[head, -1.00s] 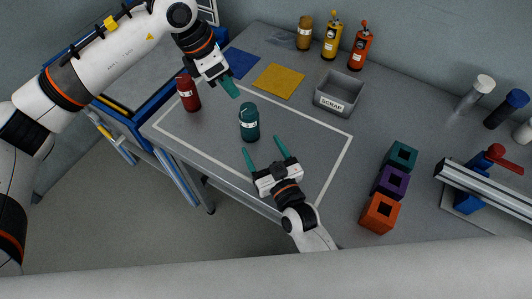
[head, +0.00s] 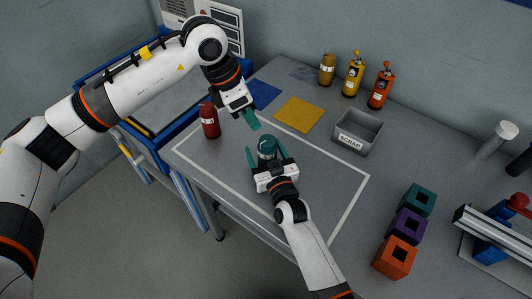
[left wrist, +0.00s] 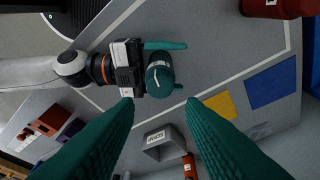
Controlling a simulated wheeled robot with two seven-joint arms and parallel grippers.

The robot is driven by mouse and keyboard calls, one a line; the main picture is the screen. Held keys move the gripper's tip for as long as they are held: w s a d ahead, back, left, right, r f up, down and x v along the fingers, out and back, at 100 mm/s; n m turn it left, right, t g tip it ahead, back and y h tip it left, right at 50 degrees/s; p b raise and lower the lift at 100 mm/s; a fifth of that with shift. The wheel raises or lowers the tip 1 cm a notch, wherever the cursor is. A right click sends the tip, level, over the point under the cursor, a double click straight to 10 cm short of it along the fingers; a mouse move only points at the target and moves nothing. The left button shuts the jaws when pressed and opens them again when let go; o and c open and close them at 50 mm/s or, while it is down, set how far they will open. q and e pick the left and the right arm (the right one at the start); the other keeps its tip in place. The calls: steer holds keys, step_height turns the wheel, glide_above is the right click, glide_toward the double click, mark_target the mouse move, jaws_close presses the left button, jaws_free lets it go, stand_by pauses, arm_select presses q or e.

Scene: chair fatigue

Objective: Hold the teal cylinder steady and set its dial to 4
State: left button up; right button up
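The teal cylinder (head: 267,149) stands upright on the grey table inside the white outline; it also shows in the left wrist view (left wrist: 159,76). Its dial setting cannot be read. My right gripper (head: 267,157) is low at the table with one finger on either side of the cylinder. Its fingers look spread, with a small gap to the cylinder. My left gripper (head: 251,121) is raised behind and left of the cylinder, pointing down. In the left wrist view its fingers (left wrist: 160,103) are wide apart with nothing between them.
A red cylinder (head: 210,121) stands left of the teal one. Blue (head: 262,94) and yellow (head: 299,115) mats lie behind, beside a grey scrap bin (head: 358,132). Several bottles stand at the back. Green, purple and orange (head: 394,258) blocks are at right.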

mark_target(267, 143)
steer(key=c, duration=1.2)
arm_select(q)
steer(key=shift+o, duration=1)
arm_select(e)
steer(key=shift+c, duration=0.4)
arm_select(q)
steer(key=o, duration=0.3)
steer(key=shift+f, duration=0.15)
steer(key=f+n+g+h, duration=0.2)
steer(key=n+h, duration=0.1)
steer(key=n, duration=0.4)
steer(key=d+f+n+g+h, duration=0.1)
steer(key=f+n+g+h, duration=0.2)
steer(key=n, duration=0.3)
steer(key=f+n+g+h, duration=0.2)
steer(key=n+g+h, duration=0.1)
steer(key=n, duration=0.4)
steer(key=shift+w+d+f+n+h, duration=0.15)
steer(key=shift+w+d+n+h, duration=0.1)
steer(key=shift+n+h, duration=0.05)
step_height(267, 143, down, 3)
steer(key=w+a+n+t+h, duration=0.15)
steer(key=n+h, duration=0.25)
steer(key=n, duration=0.4)
steer(key=shift+g, duration=0.25)
steer(key=x, duration=0.6)
steer(key=shift+w, duration=0.25)
